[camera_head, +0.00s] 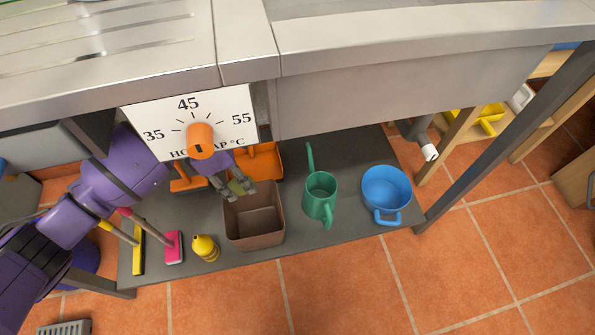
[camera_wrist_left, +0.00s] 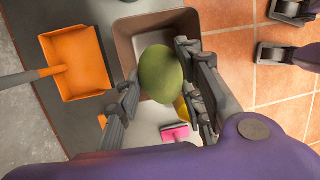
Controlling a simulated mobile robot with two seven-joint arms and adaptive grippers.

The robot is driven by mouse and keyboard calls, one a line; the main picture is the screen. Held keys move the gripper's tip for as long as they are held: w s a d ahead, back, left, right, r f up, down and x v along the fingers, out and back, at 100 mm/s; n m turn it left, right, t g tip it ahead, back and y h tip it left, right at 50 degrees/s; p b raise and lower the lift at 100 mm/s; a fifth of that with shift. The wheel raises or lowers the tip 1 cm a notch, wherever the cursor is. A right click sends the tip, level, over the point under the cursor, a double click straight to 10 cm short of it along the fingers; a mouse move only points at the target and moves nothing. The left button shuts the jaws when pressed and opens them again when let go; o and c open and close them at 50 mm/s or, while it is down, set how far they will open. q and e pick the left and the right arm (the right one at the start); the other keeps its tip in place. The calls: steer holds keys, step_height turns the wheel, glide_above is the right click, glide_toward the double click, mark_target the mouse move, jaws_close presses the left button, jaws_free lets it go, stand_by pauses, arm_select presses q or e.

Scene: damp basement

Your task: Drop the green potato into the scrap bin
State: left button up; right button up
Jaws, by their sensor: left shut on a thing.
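My left gripper (camera_head: 240,187) is shut on the green potato (camera_wrist_left: 161,73), with one finger on each side of it. The potato also shows, small and partly covered, in the head view (camera_head: 236,189). It is held over the brown scrap bin (camera_head: 254,241), near the bin's back edge. The square, open-topped bin stands upright on the grey shelf, and its inside looks empty. In the left wrist view the potato hides part of the bin (camera_wrist_left: 126,48). At the right edge there, my right gripper (camera_wrist_left: 262,32) shows two dark fingers standing apart.
A metal counter (camera_head: 400,95) and white dial panel (camera_head: 150,122) overhang the grey shelf (camera_head: 345,225).

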arm_select(q)
steer(key=f+b, duration=0.2)
steer(key=f, duration=0.2)
steer(key=shift+s+f+b, duration=0.25)
steer(key=shift+f+b, duration=0.15)
steer(key=shift+f, duration=0.5)
arm_select(e)
steer(key=f, duration=0.2)
steer(key=s+f, duration=0.1)
steer(key=f, duration=0.1)
arm_select(q)
steer(key=o, duration=1.3)
arm_select(e)
steer(key=shift+d, duration=0.1)
arm_select(q)
steer(key=v, duration=1.2)
steer(key=shift+w+r, duration=0.1)
steer(key=shift+w, duration=0.05)
